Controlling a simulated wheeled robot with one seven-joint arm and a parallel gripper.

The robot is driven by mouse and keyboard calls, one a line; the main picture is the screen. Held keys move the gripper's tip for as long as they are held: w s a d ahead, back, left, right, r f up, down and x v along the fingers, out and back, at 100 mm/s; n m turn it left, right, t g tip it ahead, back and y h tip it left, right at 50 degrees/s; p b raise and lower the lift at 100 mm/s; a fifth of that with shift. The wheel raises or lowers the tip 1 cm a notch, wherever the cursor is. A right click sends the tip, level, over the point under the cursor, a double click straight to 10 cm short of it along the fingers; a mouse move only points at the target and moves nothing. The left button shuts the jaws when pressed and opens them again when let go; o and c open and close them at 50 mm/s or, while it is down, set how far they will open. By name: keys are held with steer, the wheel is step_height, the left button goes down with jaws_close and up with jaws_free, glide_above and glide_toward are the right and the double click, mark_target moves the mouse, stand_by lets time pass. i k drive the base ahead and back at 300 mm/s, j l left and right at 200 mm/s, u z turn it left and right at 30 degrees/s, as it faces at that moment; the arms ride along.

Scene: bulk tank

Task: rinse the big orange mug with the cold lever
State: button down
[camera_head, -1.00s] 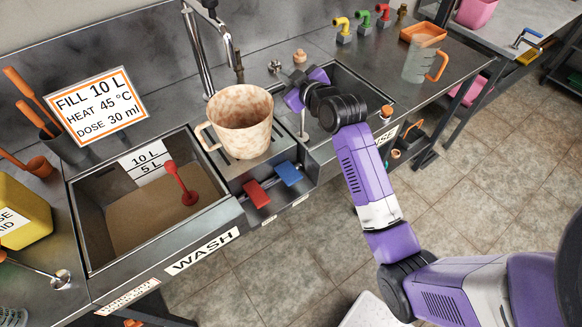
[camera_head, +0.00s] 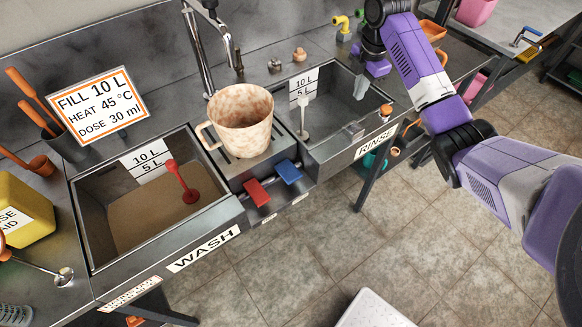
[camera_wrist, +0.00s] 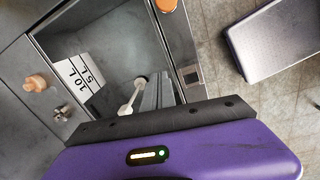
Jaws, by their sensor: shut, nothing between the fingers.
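The big mug (camera_head: 241,118), pale orange with brown mottled stains, stands upright on the ledge between the two sinks, under the tall tap. The blue lever (camera_head: 288,172) is on the front of that ledge, right of a red lever (camera_head: 257,192). My gripper (camera_head: 361,88) is over the right part of the rinse sink, well right of the mug and apart from it. Its fingers are shut and empty, and the wrist view shows them (camera_wrist: 157,88) pointing over the sink. The mug and levers are not in the wrist view.
The wash sink (camera_head: 228,218) at left holds brownish liquid and a red plunger-like part (camera_head: 184,186). The rinse sink (camera_head: 372,134) holds a white upright part (camera_head: 303,114). A sign (camera_head: 97,105) stands behind the wash sink. Floor in front is mostly clear.

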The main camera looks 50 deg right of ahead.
mark_target(286, 170)
steer(key=i+j, duration=0.1)
steer(key=j, duration=0.5)
steer(key=i+j, duration=0.1)
steer(key=j, duration=0.5)
